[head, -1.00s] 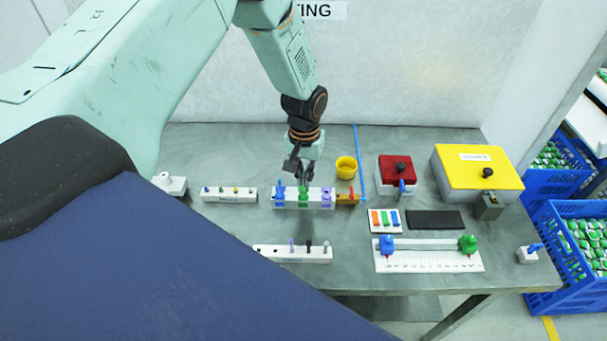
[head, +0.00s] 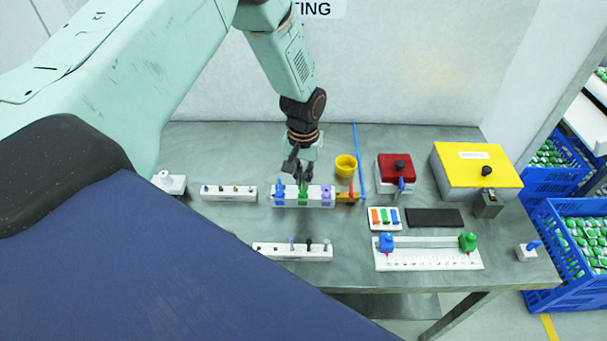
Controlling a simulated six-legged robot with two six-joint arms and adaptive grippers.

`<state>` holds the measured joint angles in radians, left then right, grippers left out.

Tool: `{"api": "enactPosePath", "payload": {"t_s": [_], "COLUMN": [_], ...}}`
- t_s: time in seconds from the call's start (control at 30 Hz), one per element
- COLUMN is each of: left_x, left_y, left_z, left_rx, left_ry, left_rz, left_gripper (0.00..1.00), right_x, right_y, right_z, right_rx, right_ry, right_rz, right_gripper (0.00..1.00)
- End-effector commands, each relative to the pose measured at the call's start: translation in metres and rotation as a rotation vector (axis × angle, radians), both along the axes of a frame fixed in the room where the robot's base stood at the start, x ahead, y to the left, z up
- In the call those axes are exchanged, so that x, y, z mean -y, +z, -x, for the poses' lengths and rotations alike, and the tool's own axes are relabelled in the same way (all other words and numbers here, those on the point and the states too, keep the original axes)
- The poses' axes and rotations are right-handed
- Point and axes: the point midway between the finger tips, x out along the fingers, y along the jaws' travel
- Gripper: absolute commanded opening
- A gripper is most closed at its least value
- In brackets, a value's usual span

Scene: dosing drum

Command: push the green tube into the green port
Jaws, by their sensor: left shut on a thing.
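A white block (head: 330,203) near the middle of the table carries a blue, a green and a purple port in a row. The green port (head: 303,199) is the middle one. My left gripper (head: 303,179) is right above it, pointing down, shut on the green tube. The tube (head: 303,188) is small and mostly hidden by the fingers; a bit of green shows between the fingertips and the port. I cannot tell how deep the tube sits in the port. A blue tube stands at the blue port on the left. My right gripper is out of view.
A yellow cup (head: 346,166) and an orange piece (head: 347,197) stand close to the right of the block. White racks (head: 229,195) lie left and in front. A red box (head: 395,168) and a yellow box (head: 478,166) are at right.

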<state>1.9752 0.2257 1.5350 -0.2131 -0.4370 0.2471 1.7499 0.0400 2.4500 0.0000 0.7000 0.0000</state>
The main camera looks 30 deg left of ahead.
Motion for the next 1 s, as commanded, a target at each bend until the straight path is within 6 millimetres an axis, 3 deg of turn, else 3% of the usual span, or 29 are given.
{"api": "enactPosePath", "payload": {"t_s": [1.0], "left_x": [0.0], "left_y": [-0.017], "left_z": [-0.001], "left_rx": [0.002], "left_ry": [0.0], "left_rz": [0.0], "left_gripper": [0.0], "right_x": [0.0], "right_y": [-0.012], "right_z": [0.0], "right_rx": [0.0], "right_ry": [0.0], "right_rz": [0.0], "right_gripper": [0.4]}}
